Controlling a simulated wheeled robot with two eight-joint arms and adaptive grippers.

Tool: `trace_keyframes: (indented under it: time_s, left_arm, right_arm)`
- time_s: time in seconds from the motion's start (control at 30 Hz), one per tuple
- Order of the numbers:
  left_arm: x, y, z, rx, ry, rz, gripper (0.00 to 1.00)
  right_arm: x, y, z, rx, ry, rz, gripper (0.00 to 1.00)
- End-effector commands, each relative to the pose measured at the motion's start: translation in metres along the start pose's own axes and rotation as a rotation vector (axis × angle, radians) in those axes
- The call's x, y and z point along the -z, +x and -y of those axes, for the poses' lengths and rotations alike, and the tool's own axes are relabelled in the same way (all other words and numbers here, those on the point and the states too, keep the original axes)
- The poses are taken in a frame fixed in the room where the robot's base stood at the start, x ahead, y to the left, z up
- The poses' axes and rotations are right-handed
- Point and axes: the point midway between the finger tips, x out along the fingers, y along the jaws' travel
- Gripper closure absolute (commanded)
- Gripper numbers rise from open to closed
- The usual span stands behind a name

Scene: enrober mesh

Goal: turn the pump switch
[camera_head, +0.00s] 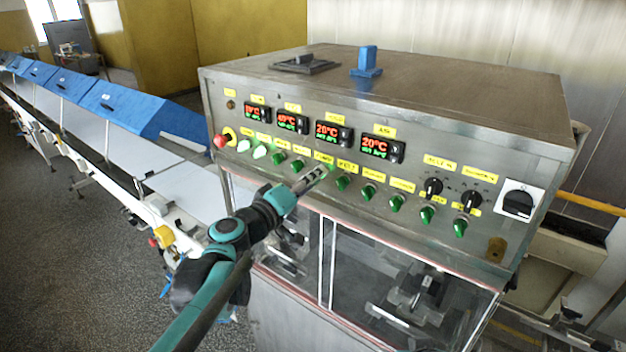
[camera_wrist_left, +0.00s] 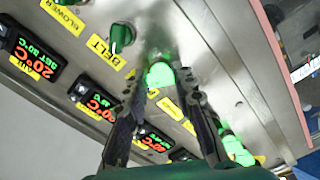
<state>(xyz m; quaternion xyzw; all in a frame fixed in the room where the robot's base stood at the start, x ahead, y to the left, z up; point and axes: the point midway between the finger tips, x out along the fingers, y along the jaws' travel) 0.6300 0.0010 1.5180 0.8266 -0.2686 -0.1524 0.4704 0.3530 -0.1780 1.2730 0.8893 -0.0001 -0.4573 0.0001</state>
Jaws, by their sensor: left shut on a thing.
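The pump switch (camera_wrist_left: 160,74) is a green knob on the sloping metal control panel (camera_head: 465,213), glowing bright green in the left wrist view. Its label beside it is partly covered by my fingers. My left gripper (camera_head: 316,176) reaches up to the middle of the knob row from the lower left. In the left wrist view its two dark fingers stand on either side of the lit knob, shut on it. In the head view the fingertips hide most of this knob. My right gripper is not in view.
The unlit belt knob (camera_wrist_left: 121,38) sits close beside the held one. Other green knobs line the row, with lit ones (camera_head: 260,151) to the left. Temperature displays (camera_head: 334,133) sit above. A red emergency button (camera_head: 220,141) and black rotary switch (camera_head: 518,203) flank the panel.

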Motion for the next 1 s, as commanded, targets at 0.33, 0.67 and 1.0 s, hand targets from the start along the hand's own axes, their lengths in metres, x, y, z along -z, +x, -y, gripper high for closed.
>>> trace_keyframes:
  time_s: [0.33, 0.67, 1.0]
  left_arm:
    - [-0.002, 0.000, 0.001, 0.001, 0.006, 0.003, 1.00]
    - [-0.001, 0.000, 0.001, 0.000, 0.004, 0.002, 0.53]
    - [0.000, -0.038, 0.001, 0.002, 0.003, -0.002, 0.53]
  right_arm:
    - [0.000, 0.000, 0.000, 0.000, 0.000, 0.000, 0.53]
    - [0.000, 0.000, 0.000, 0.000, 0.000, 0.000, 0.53]
    - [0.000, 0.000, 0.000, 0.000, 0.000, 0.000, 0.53]
